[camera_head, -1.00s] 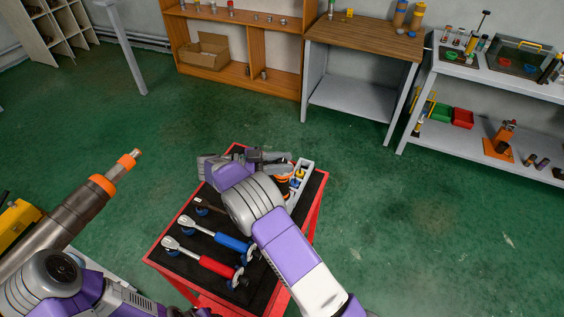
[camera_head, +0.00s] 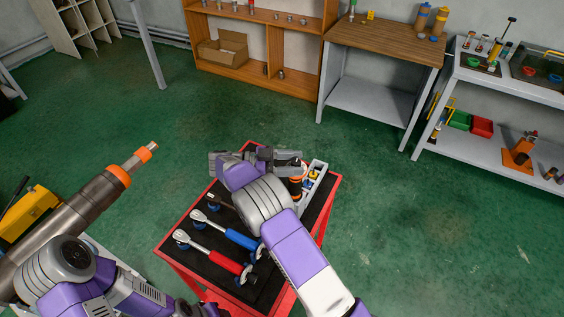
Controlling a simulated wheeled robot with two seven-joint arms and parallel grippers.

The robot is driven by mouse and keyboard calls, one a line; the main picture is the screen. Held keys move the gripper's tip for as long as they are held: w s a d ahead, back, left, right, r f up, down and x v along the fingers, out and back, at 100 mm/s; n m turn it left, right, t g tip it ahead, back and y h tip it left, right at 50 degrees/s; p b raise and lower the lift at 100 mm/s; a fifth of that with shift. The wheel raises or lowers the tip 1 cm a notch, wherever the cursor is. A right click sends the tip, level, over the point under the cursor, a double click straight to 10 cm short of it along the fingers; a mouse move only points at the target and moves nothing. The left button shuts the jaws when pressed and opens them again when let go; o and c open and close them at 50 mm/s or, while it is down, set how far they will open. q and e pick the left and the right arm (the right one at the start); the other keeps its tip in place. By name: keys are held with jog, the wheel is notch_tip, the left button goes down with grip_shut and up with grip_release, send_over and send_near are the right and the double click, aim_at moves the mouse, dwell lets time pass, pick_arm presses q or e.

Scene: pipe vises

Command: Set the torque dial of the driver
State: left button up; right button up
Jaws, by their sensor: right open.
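A black driver-like tool with orange bands (camera_head: 296,182) stands by the grey holder on the red cart, partly hidden by my right gripper. My right gripper (camera_head: 284,157) is open above the cart's far edge, its fingers pointing right, close to this tool. I cannot tell if they touch. A large dark cylindrical tool with orange rings and a metal tip (camera_head: 95,195) slants up from the lower left, near my left arm. I cannot tell what it rests on. My left gripper does not show. No dial markings are legible.
The red cart (camera_head: 328,203) has a black mat with a red-handled wrench (camera_head: 215,257), a blue-handled wrench (camera_head: 228,230) and a grey holder (camera_head: 315,183). A yellow object (camera_head: 30,215) is at left. A wooden-topped table (camera_head: 385,45) and shelves stand behind. Green floor right of the cart is clear.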

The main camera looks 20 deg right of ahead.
jog(key=p+v, duration=0.1)
jog(key=v, duration=0.5)
jog(key=shift+a, duration=0.3)
jog(key=shift+f, duration=0.1)
